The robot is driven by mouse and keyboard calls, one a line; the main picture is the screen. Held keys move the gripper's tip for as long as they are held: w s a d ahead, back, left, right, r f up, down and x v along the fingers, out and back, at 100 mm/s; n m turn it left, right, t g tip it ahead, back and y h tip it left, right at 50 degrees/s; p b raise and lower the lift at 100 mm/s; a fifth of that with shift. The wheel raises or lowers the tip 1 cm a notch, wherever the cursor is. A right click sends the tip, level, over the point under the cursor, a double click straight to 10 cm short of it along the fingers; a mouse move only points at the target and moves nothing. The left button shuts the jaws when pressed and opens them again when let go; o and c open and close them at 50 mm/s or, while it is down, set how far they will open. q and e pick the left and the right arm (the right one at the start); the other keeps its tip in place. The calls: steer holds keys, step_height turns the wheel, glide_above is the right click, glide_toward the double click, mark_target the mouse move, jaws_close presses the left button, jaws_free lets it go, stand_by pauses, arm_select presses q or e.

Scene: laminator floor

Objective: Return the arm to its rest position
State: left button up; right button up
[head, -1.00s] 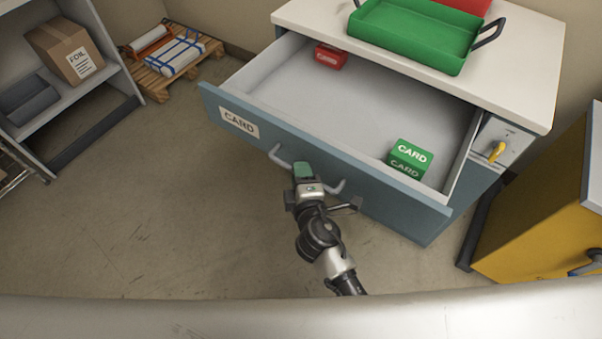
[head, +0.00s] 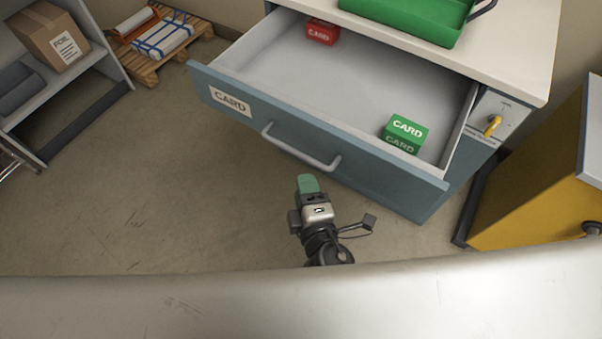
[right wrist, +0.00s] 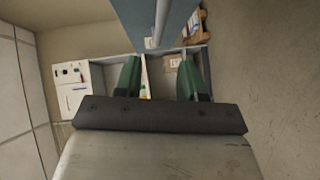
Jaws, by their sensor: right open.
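My right gripper (head: 308,184) is in front of the open drawer, below its handle (head: 300,147) in the head view, and apart from it. In the right wrist view its two green fingers (right wrist: 158,78) stand apart with nothing between them. The handle is a grey bar on the blue drawer front (head: 372,172), which carries a CARD label. The drawer handle also shows beyond the fingers at the top of the right wrist view (right wrist: 158,25). My left gripper is in neither view.
The open drawer holds a red box (head: 322,32) and a green CARD box (head: 405,134). A green tray (head: 410,18) lies on the white top. A yellow cabinet (head: 535,195) stands at right, a shelf with a carton (head: 48,38) at left.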

steer(key=shift+s, duration=0.35)
stand_by(0.3)
steer(key=s+d+f+m+g+h+p, duration=0.1)
steer(key=s+d+f+m+g+p, duration=0.2)
steer(key=f, duration=1)
steer(key=s+d+f+m+g+p, duration=0.1)
steer(key=s+d+f+m+g, duration=0.3)
steer(key=f, duration=0.8)
steer(key=s+d+f+m+g+h+p, duration=0.1)
steer(key=s+d+f+m+g, duration=0.3)
steer(key=s, duration=0.7)
steer(key=s+d+f+m+g+p, duration=0.1)
steer(key=s+d+f+m+g, duration=0.3)
steer(key=s+d+f, duration=0.4)
steer(key=s+d, duration=0.1)
steer(key=s, duration=0.2)
steer(key=shift+d+f+m+h, duration=0.25)
steer(key=shift+f+m+h, duration=0.15)
